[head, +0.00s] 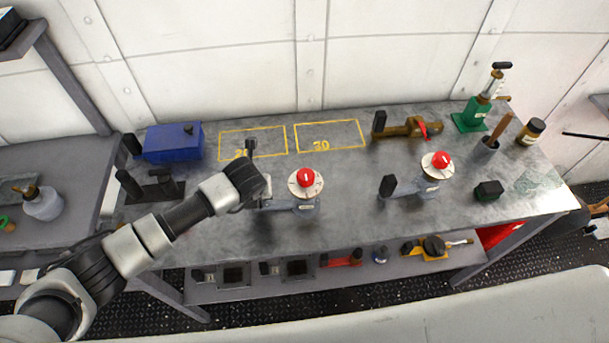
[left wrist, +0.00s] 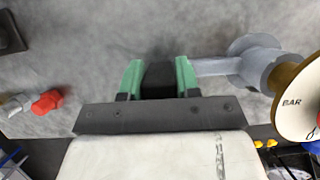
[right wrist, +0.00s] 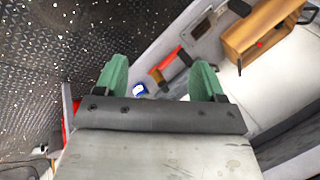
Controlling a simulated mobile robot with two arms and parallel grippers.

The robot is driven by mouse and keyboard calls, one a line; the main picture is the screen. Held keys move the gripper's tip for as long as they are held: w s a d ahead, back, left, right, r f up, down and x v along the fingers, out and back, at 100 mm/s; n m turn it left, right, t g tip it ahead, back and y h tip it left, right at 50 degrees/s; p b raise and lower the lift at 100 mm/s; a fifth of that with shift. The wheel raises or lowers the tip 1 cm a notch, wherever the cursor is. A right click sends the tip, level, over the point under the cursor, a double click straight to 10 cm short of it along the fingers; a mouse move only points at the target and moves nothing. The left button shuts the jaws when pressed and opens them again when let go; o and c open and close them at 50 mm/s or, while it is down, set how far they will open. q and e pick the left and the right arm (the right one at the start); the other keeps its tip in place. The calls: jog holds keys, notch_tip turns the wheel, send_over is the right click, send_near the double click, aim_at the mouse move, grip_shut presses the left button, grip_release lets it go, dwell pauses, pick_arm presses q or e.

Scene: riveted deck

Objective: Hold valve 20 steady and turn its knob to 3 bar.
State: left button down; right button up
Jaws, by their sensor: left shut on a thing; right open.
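Two valves with grey bodies, white round dials and red knobs are on the bench. My left gripper (head: 262,196) is at the left end of the nearer-left valve (head: 306,207). In the left wrist view, my left gripper (left wrist: 159,82) is shut on this valve's black handle (left wrist: 159,77), and its dial (left wrist: 299,100) reads "BAR". The red knob (head: 305,178) has a white mark; the dial figures are too small to read. The other valve (head: 428,186) stands free to the right. No number shows on either valve. My right gripper (right wrist: 160,80) is open and empty, outside the head view.
Yellow outlines on the bench are marked "30" (head: 321,145) and a partly hidden number at left. The bench front between the valves is clear.

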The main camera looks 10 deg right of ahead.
jog(key=w+a+r+m+t+y, duration=0.2)
jog(key=w+a+r+m+t, duration=0.1)
jog(key=w+r+m, duration=0.35)
jog(key=m+t+y, duration=0.3)
jog(key=m+t, duration=0.6)
jog(key=m, duration=0.7)
send_near(311, 182)
jog(key=shift+n, duration=0.25)
jog(key=x, duration=1.1)
jog(key=shift+a+r, duration=0.1)
jog(key=shift+r, duration=0.05)
jog(key=shift+w+a, duration=0.15)
jog(key=shift+w, duration=0.25)
jog(key=c, duration=0.9)
